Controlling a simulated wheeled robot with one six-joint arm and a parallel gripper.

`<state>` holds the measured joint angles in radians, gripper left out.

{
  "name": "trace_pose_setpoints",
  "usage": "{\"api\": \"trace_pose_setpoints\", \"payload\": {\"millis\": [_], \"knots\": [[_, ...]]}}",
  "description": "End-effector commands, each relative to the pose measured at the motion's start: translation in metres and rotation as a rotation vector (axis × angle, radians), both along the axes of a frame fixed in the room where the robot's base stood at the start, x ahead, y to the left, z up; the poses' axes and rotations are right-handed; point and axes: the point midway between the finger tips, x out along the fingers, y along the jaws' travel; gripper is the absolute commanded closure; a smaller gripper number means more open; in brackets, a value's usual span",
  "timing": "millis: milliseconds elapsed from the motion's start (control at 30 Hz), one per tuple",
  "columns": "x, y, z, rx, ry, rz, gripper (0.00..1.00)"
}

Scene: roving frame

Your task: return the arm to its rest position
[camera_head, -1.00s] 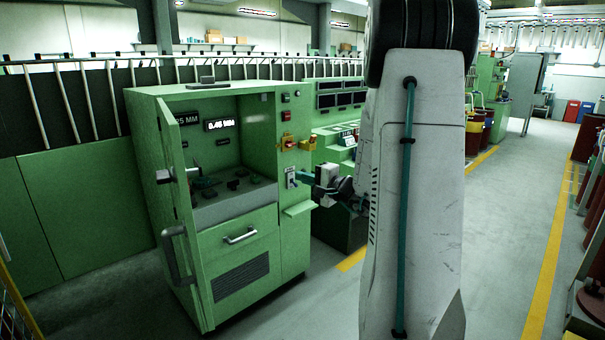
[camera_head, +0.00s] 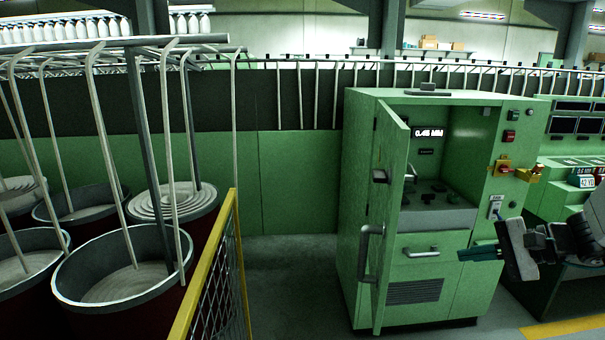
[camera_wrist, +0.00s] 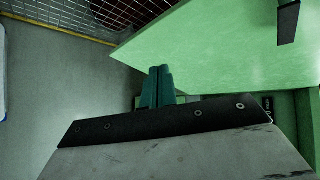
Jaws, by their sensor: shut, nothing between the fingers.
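My gripper (camera_head: 478,254) is at the right in the head view, in front of the lower right part of a green cabinet (camera_head: 468,275). Its teal fingers are closed together and hold nothing. They also show in the wrist view (camera_wrist: 160,85), pointing away from the camera, with a green panel (camera_wrist: 210,50) beyond them. The cabinet's door (camera_head: 385,205) stands open at its left side, with a grey handle (camera_head: 371,250) on it. Most of my arm lies outside the head view on the right.
A yellow-edged mesh fence (camera_head: 212,265) stands left of the cabinet. Several large round bins (camera_head: 120,290) stand behind it under white bent rods. Green control desks (camera_head: 570,170) are at the right. Grey floor (camera_head: 290,275) is clear between fence and cabinet.

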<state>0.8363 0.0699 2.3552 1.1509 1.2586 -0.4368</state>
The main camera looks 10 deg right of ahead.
Motion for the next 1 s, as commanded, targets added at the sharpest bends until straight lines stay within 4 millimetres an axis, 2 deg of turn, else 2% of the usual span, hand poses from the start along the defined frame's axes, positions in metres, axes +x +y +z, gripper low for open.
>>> {"api": "trace_pose_setpoints", "payload": {"millis": [33, 100, 200, 300, 400, 500, 667, 800, 1000], "knots": [[-0.018, 0.032, 0.004, -0.064, 0.065, 0.116, 1.0], [-0.047, 0.065, 0.004, -0.165, 0.163, 0.257, 1.0], [-0.089, 0.095, 0.004, -0.338, 0.272, 0.428, 1.0], [-0.125, 0.11, 0.007, -0.533, 0.339, 0.567, 1.0], [-0.154, 0.116, 0.014, -0.741, 0.358, 0.682, 1.0], [-0.174, 0.119, 0.024, -0.934, 0.326, 0.776, 1.0], [-0.19, 0.132, 0.041, -1.119, 0.199, 0.884, 1.0], [-0.193, 0.148, 0.05, -1.153, 0.117, 0.917, 1.0], [-0.193, 0.152, 0.05, -1.155, 0.105, 0.933, 1.0]]}}
